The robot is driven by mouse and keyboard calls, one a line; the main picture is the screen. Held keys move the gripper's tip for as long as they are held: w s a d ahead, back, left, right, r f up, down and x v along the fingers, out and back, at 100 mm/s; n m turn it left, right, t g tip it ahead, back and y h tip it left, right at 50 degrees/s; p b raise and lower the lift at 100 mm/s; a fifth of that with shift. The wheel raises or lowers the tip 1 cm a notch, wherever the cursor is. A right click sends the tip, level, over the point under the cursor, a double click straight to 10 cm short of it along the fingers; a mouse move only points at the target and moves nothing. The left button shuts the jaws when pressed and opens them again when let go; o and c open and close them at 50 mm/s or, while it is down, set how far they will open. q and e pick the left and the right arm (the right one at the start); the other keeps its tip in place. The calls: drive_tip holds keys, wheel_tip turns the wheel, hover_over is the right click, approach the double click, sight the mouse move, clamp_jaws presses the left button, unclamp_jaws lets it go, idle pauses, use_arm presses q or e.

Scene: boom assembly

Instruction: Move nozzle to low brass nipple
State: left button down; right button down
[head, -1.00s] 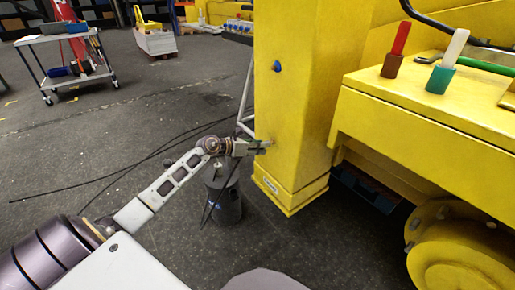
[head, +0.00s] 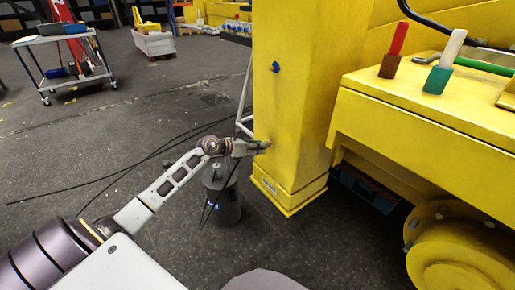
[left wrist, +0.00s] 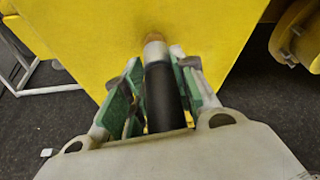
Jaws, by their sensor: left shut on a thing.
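My left gripper (head: 252,147) is at the lower left face of the yellow boom column (head: 290,100). In the left wrist view its green-padded fingers (left wrist: 152,92) are shut on the black nozzle (left wrist: 161,92). The nozzle's pale metal tip (left wrist: 154,51) points at the column. A blue cap (head: 276,67) sits higher on the column. My right gripper is not in view.
A dark cylindrical container (head: 222,198) stands on the floor below my left gripper, with black cables nearby. A yellow machine body (head: 430,125) with a red-handled and a white-handled tool is at right. A cart (head: 65,60) stands far left. The floor between is open.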

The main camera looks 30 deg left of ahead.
use_arm(q)
drive_tip(key=shift+w+d, duration=0.25)
drive_tip(key=shift+w, duration=0.3)
idle(0.4)
drive_tip(key=c, duration=1.1)
unclamp_jaws()
drive_tip(key=shift+o, duration=0.2)
drive_tip(key=shift+s+a, duration=0.1)
drive_tip(key=v, duration=1.1)
drive_tip(key=shift+s+a, duration=0.15)
drive_tip(key=shift+s, duration=0.1)
drive_tip(key=shift+r, duration=0.2)
